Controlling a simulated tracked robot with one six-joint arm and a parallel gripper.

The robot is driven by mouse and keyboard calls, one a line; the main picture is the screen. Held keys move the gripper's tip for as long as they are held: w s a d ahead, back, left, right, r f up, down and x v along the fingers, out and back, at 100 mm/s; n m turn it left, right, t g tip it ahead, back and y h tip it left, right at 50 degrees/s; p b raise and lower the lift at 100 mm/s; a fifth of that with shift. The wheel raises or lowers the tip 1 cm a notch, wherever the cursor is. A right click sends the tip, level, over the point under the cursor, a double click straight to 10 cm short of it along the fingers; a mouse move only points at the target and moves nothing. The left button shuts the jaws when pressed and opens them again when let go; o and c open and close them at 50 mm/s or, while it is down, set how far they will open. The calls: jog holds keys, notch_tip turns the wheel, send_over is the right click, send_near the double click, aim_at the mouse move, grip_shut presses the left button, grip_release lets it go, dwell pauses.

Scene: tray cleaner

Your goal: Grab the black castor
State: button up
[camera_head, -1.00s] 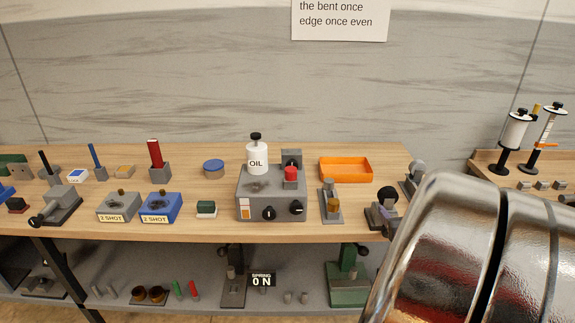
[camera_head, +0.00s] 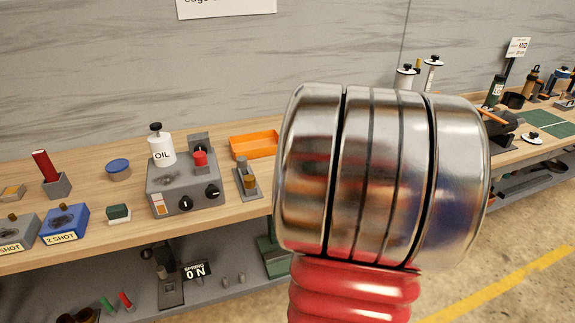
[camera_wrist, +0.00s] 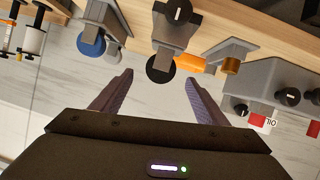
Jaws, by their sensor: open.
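A black round disc (camera_wrist: 160,69), which looks like the black castor, shows in the wrist view on the end of a grey bracket (camera_wrist: 172,38) at the bench. The wrist picture is upside down. My gripper (camera_wrist: 159,79) is open, with its two dark fingers apart and nothing between them that I can see held. The disc appears in line with the gap between the fingertips, beyond them; the exact distance cannot be told.
A blue-faced wheel (camera_wrist: 92,47) on a grey mount is left of the disc in the wrist view. An orange tray (camera_head: 254,144), a brass-topped grey fixture (camera_head: 247,178) and a grey oil box (camera_head: 186,189) stand on the wooden bench.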

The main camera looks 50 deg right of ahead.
jog(key=shift+x, duration=1.45)
jog(key=shift+x, duration=2.6)
jog(key=shift+f, duration=0.2)
jog(key=shift+c, duration=0.3)
jog(key=c, duration=1.3)
jog(key=shift+r, duration=0.15)
notch_tip(320, 180, up, 10)
jog(key=shift+f, duration=0.1)
